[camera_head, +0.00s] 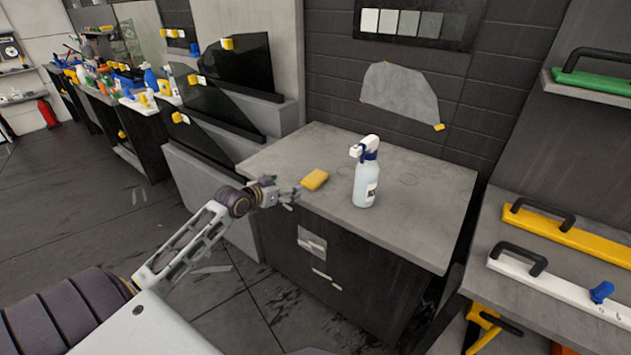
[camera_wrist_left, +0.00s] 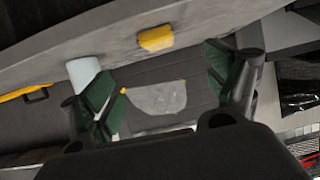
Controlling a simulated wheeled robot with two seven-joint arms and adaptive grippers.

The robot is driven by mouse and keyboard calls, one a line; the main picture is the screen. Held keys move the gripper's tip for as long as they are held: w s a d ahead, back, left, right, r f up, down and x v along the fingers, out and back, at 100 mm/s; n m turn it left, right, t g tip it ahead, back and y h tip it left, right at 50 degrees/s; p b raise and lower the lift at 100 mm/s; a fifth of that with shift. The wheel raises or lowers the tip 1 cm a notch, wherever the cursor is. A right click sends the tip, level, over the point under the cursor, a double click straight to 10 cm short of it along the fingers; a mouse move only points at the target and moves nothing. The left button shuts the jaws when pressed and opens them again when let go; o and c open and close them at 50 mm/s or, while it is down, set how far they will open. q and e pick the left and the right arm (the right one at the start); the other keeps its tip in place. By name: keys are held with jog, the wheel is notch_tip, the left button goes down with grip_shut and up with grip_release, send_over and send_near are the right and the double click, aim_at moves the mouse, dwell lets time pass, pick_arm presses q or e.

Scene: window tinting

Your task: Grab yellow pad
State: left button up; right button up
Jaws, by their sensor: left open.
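The yellow pad (camera_head: 315,180) lies on the grey top of the dark cabinet (camera_head: 410,222), near its left front edge. My left gripper (camera_head: 291,195) is just left of the pad, at the counter's edge, apart from it. In the left wrist view the pad (camera_wrist_left: 155,39) shows beyond and between the two green-lined fingers (camera_wrist_left: 165,85), which are spread with nothing between them. My right gripper is in neither view.
A white spray bottle (camera_head: 366,172) with a blue collar stands right of the pad. A side bench (camera_head: 560,262) at the right holds yellow and white handled tools. Tinted glass panels (camera_head: 240,65) stand at the left behind. The counter's right part is clear.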

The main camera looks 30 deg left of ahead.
pick_arm(q)
jog(key=shift+w, duration=0.15)
dwell(0.3)
send_near(309, 182)
jog(key=shift+a+r+x, duration=0.15)
jog(key=shift+x, duration=0.7)
jog(key=shift+a+r+x, duration=0.1)
jog(key=shift+r+x, duration=0.05)
jog(key=shift+x, duration=0.65)
jog(key=shift+w+f, duration=0.1)
jog(key=shift+w, duration=0.35)
jog(key=shift+w+f, duration=0.1)
jog(key=shift+w, duration=0.05)
jog(key=shift+w+d+f, duration=0.2)
jog(key=shift+w+f, duration=0.3)
jog(key=shift+w, duration=0.2)
jog(key=shift+x, duration=1.55)
jog(key=shift+f, duration=0.15)
jog(key=shift+c, duration=0.3)
jog(key=c, duration=1.1)
jog(key=shift+o, duration=0.2)
